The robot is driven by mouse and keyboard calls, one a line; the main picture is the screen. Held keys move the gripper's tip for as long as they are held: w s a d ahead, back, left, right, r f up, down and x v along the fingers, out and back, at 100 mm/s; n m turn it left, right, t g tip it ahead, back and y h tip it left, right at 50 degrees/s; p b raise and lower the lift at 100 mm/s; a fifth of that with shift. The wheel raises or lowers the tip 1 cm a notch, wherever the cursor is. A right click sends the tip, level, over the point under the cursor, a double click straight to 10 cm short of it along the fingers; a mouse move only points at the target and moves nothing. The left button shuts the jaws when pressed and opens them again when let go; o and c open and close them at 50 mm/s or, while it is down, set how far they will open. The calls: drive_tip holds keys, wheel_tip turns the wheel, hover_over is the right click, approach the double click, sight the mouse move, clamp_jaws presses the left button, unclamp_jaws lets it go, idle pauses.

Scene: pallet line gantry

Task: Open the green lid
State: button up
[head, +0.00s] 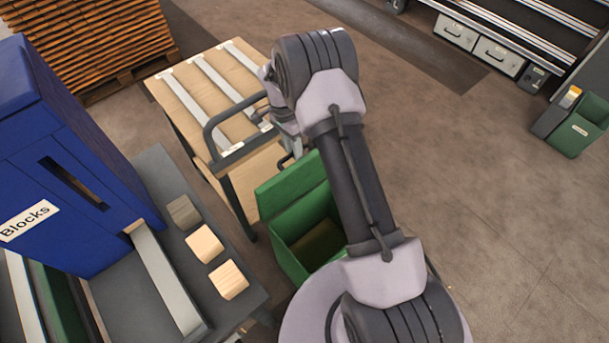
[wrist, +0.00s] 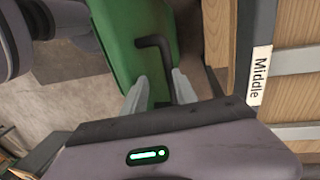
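The green lid (head: 290,186) stands raised at the back left edge of a green bin (head: 287,247), in the middle of the head view. The bin's inside is visible. In the wrist view the lid (wrist: 112,30) carries a bent black handle (wrist: 155,42). My gripper (wrist: 160,76) is at the handle, with its two pale fingers apart. Part of the handle runs down between them, nearer the right finger; I cannot tell if it touches. In the head view my arm hides most of the gripper and the bin's right side.
A wooden table with white rails (head: 208,80) and a grey tube frame stands close left of the gripper; its "Middle" label (wrist: 260,75) shows at the wrist. A blue "Blocks" dispenser (head: 75,150) and wooden blocks (head: 205,244) are at left.

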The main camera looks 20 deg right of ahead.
drive_tip(key=s+r+p, duration=0.1)
drive_tip(key=s+p, duration=0.1)
drive_tip(key=s, duration=1.2)
drive_tip(key=shift+s+a+p, duration=0.25)
drive_tip(key=shift+a+p, duration=0.15)
drive_tip(key=shift+a, duration=0.05)
